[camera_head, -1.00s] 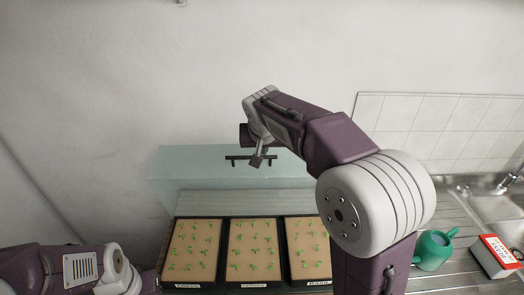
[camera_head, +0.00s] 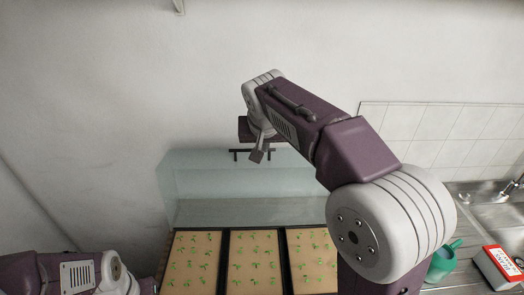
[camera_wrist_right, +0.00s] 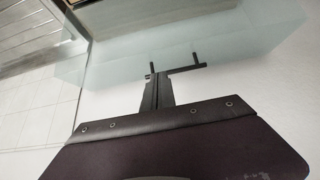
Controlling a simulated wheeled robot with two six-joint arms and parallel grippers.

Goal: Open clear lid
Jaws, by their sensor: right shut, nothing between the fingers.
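The clear lid (camera_head: 190,190) is a greenish transparent panel standing steeply raised behind the seedling trays, close to the wall. Its dark bar handle (camera_head: 236,152) is at its top edge; the handle also shows in the right wrist view (camera_wrist_right: 187,70). My right gripper (camera_head: 257,156) is shut with nothing between its fingers, its tip right at the handle; I cannot tell whether it touches. In the right wrist view the shut fingers (camera_wrist_right: 157,88) point at the handle and lid. My left arm shows at the lower left, but its gripper is out of view.
Trays of green seedlings on brown soil (camera_head: 254,265) sit side by side in front of the lid. A green watering can (camera_head: 442,262), a red-and-white box (camera_head: 500,268) and a metal sink (camera_head: 495,207) are at the right. The wall is close behind the lid.

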